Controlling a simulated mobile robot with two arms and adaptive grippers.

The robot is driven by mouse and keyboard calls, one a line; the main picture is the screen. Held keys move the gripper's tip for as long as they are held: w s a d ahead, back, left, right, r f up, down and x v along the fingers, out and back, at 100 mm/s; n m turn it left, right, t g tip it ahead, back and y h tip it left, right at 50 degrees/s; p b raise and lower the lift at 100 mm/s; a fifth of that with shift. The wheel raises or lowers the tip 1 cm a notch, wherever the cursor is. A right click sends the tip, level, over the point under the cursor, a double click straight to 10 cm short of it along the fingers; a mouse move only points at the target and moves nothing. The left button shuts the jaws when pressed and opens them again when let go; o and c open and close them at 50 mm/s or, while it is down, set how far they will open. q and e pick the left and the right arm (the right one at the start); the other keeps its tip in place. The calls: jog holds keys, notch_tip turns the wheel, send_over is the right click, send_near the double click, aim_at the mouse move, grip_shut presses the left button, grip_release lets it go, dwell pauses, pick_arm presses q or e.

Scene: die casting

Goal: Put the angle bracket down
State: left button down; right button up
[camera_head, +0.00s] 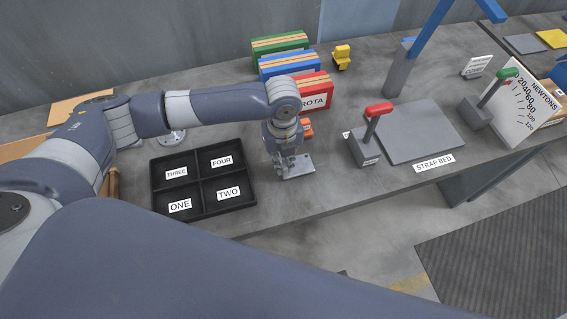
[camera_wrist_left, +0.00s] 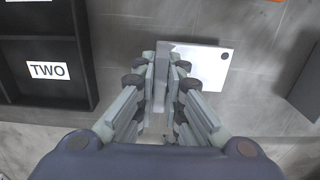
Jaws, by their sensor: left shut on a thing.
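The angle bracket (camera_head: 299,168) is a pale grey metal piece with a flat, holed plate. My left gripper (camera_head: 284,160) points down and is shut on it, just right of the black four-compartment tray (camera_head: 205,212). In the left wrist view the fingers (camera_wrist_left: 160,80) close on the bracket's upright flange, and its flat plate (camera_wrist_left: 208,66) extends to the right with one dark hole. The bracket is at or just above the grey bench top; I cannot tell whether it touches. My right gripper is not in view.
The tray compartments are labelled ONE to FOUR and look empty. Right of the bracket stand a red-handled lever (camera_head: 370,135) and a grey strap bed plate (camera_head: 420,130). Green, blue and red binders (camera_head: 285,62) lie behind. The bench front edge is close; bare bench lies around the bracket.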

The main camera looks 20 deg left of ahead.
pick_arm(q)
jog(key=shift+s+a+r+b, duration=0.1)
jog(key=shift+s+r+b, duration=0.25)
jog(key=shift+r, duration=0.6)
jog(key=s+a, duration=0.1)
jog(key=s, duration=0.3)
jog(key=s+a+r+b, duration=0.1)
jog(key=s+a, duration=0.1)
jog(key=s, duration=0.3)
jog(key=s+a+b, duration=0.1)
jog(key=s, duration=0.3)
jog(key=shift+s+a+r, duration=0.15)
jog(key=shift+s+r, duration=0.05)
jog(key=shift+s, duration=0.1)
jog(key=shift+s+a+r, duration=0.1)
jog(key=shift+s, duration=0.4)
